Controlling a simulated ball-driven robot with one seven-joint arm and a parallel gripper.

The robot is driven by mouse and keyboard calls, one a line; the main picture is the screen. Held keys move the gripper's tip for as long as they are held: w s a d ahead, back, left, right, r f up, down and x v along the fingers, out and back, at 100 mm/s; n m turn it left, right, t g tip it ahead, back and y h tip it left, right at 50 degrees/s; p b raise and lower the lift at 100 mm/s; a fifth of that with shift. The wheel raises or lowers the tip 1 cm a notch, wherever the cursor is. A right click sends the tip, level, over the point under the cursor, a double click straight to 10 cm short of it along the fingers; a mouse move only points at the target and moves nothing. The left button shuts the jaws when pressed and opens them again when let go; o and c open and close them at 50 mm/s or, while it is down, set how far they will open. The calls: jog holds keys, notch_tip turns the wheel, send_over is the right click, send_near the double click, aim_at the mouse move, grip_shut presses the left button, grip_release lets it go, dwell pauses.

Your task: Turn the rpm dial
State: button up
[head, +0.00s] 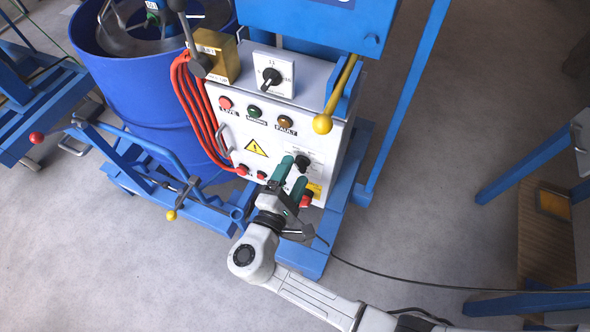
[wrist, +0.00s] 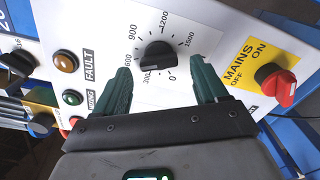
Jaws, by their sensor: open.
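The rpm dial is a black knob (wrist: 157,56) on the white control panel, ringed by printed numbers from 0 to 1500. In the wrist view it sits between and just beyond the tips of my gripper (wrist: 166,78). The two green fingers are spread apart, and nothing is held between them. In the head view my gripper (head: 291,172) reaches to the lower right of the control panel (head: 232,133), with the dial (head: 302,162) by its fingertips. I cannot tell whether a finger touches the knob.
A red mains switch (wrist: 275,84) on a yellow plate lies right of the dial in the wrist view. Indicator lamps (wrist: 65,61) are left.

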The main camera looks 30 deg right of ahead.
jog(key=v, duration=0.9)
jog(key=shift+b, duration=0.45)
jog(key=shift+a, duration=0.1)
jog(key=s+d+f+m+g+y+p, duration=0.1)
jog(key=s+d+f+m+g+y, duration=0.1)
jog(key=s+d+m+g, duration=0.35)
jog(key=s+d+f+m+g+y+p, duration=0.1)
jog(key=s+d+f+m+g+y, duration=0.15)
jog(key=d, duration=0.65)
jog(key=s+d+r+m+g+y+p, duration=0.1)
jog(key=s+d+r+m+y, duration=0.1)
jog(key=s+m+y, duration=0.3)
jog(key=s+y, duration=0.4)
jog(key=y, duration=0.1)
jog(key=shift+s+r+g+p, duration=0.2)
jog(key=shift+g+p, duration=0.1)
